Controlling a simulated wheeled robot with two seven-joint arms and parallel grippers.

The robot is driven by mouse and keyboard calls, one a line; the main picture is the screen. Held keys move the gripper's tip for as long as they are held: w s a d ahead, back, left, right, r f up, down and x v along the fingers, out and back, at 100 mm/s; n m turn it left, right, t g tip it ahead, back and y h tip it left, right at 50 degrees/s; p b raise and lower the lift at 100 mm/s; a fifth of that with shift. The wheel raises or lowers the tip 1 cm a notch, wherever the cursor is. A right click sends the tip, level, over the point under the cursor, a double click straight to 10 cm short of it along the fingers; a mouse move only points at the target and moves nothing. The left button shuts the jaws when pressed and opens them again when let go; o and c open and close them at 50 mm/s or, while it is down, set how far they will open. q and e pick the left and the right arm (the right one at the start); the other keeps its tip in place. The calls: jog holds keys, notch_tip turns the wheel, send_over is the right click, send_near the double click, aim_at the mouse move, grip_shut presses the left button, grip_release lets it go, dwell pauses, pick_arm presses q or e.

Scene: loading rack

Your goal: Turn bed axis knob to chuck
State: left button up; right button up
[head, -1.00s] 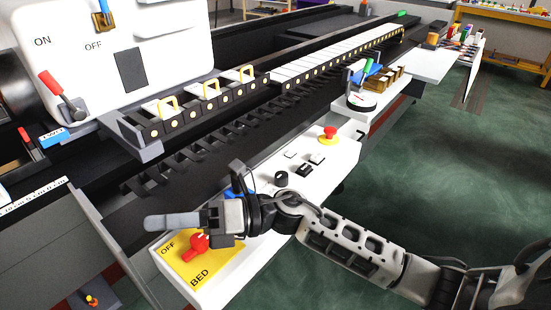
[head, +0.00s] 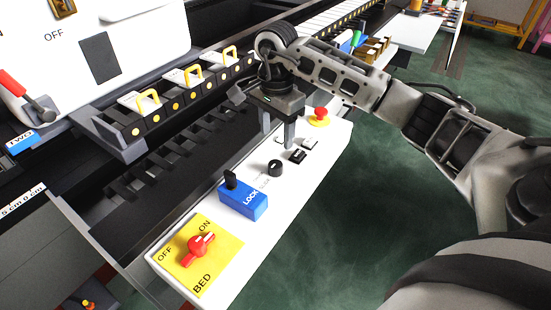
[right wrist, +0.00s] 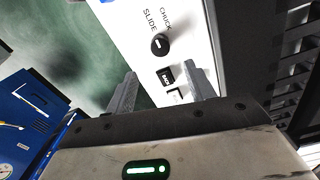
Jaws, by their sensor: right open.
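The axis knob is a small round black knob (head: 275,167) on the white control panel (head: 228,283), between the blue lock box and the black buttons. In the right wrist view the knob (right wrist: 160,45) stands beside the printed words SLIDE and CHUCK. A pale mark shows on its face, but I cannot tell which word it points to. My right gripper (head: 277,138) points down over the panel near the knob, fingers apart and empty. In the right wrist view its fingers (right wrist: 162,84) are apart, with the knob beyond their tips. My left gripper is out of view.
A blue LOCK box (head: 245,200) with a black key-like top stands next to the knob. A red BED switch (head: 200,245) sits on a yellow plate. A red stop button (head: 320,114) and black buttons (head: 297,155) lie behind. Green floor is clear at right.

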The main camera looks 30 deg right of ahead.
aim_at(276, 163)
notch_tip(276, 163, down, 10)
jog(key=shift+r+p, duration=0.15)
jog(key=shift+p, duration=0.35)
jog(key=shift+c, duration=0.3)
jog(key=c, duration=0.9)
